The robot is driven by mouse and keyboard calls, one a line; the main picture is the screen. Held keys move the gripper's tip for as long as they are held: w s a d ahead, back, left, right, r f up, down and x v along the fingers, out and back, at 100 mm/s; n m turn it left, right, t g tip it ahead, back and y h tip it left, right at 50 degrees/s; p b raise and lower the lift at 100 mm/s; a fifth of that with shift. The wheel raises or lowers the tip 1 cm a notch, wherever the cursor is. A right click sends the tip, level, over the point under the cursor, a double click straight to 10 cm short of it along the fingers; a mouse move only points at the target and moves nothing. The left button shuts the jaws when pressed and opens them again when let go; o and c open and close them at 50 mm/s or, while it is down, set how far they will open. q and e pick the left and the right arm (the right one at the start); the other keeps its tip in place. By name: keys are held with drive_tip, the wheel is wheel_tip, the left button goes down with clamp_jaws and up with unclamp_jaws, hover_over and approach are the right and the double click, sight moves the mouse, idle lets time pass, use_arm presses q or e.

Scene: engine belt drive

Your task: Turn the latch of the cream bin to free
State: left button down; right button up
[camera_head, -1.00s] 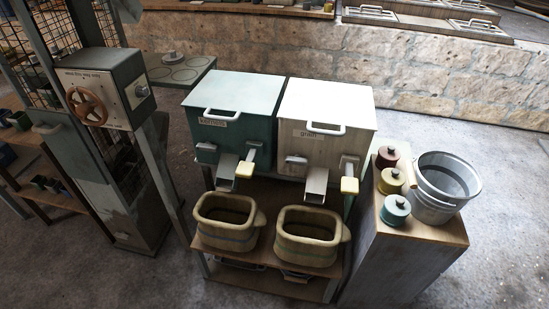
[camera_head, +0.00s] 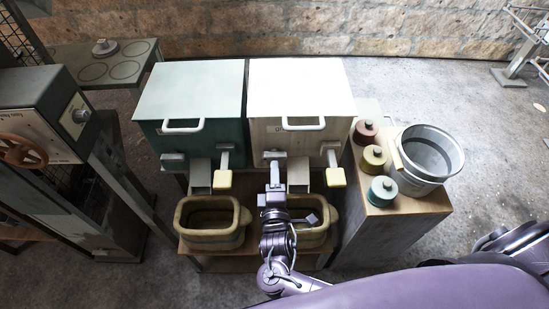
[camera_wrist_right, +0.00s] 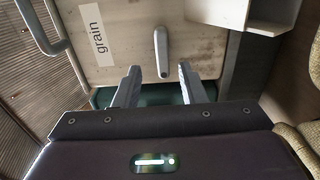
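The cream bin (camera_head: 296,90) stands right of the green bin and carries a "grain" label (camera_wrist_right: 97,44). Its latch (camera_wrist_right: 161,52) is a small grey bar on the front face, lying level across it; in the head view it is partly hidden by my right gripper. My right gripper (camera_head: 275,174) is in front of the bin at the latch. In the right wrist view its fingers (camera_wrist_right: 158,72) are open, one on either side of the latch's near end. I see no clear contact. My left gripper is not in view.
The cream bin's chute (camera_head: 299,174) and yellow-ended lever (camera_head: 336,177) are just right of my gripper. A tub (camera_head: 318,238) is below, partly behind my arm. The green bin (camera_head: 190,95) is left; a bucket (camera_head: 428,155) and several lidded pots stand right.

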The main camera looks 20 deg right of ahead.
sight(275, 159)
drive_tip(key=shift+x, duration=2.25)
drive_tip(key=shift+d+f, duration=0.1)
drive_tip(key=shift+f, duration=0.1)
clamp_jaws()
